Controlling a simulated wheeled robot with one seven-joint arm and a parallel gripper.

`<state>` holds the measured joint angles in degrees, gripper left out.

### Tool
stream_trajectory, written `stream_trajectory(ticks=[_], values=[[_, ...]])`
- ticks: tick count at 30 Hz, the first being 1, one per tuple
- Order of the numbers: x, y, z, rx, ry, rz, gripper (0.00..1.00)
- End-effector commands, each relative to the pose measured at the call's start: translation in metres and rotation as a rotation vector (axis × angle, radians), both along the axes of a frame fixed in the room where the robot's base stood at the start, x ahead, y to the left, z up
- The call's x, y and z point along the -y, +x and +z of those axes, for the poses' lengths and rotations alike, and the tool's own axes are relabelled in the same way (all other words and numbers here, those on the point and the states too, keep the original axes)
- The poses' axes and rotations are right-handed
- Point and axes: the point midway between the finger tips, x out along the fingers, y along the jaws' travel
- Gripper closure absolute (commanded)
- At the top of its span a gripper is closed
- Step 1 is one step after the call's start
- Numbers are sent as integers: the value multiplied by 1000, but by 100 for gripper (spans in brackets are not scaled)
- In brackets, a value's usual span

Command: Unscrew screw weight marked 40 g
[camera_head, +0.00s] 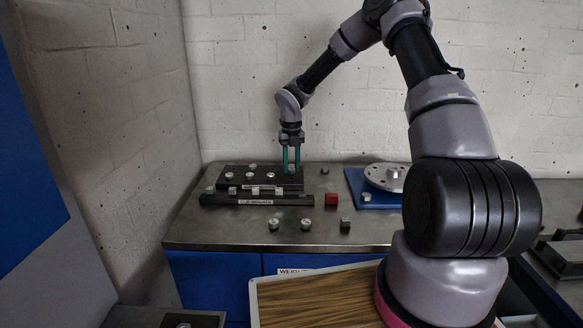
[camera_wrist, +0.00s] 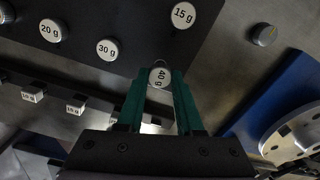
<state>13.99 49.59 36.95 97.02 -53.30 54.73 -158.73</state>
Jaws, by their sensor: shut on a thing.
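The screw weight marked 40 g (camera_wrist: 160,77) is a small light disc with a black label. In the wrist view it sits between the green fingertips of my gripper (camera_wrist: 158,84), which is shut on it. In the head view my gripper (camera_head: 291,165) points straight down at the right end of the black weight board (camera_head: 235,184). The 40 g weight lies over the edge area of the board. I cannot tell how far it is threaded in.
Screw weights marked 20 g (camera_wrist: 50,30), 30 g (camera_wrist: 107,49) and 15 g (camera_wrist: 183,15) stand close by. A black rail (camera_head: 225,200) with small blocks lies in front. A red cube (camera_head: 331,199), several loose pieces and a silver rotor disc (camera_head: 388,177) on a blue plate (camera_head: 360,190) share the bench.

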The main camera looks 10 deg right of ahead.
Motion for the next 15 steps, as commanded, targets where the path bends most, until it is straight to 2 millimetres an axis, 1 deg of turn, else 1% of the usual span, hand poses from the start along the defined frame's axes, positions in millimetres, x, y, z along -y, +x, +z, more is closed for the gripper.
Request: stream_trajectory(ticks=[5,15], values=[[0,1,7,2,0,0,100],[1,1,40,2,-1,-2,100]])
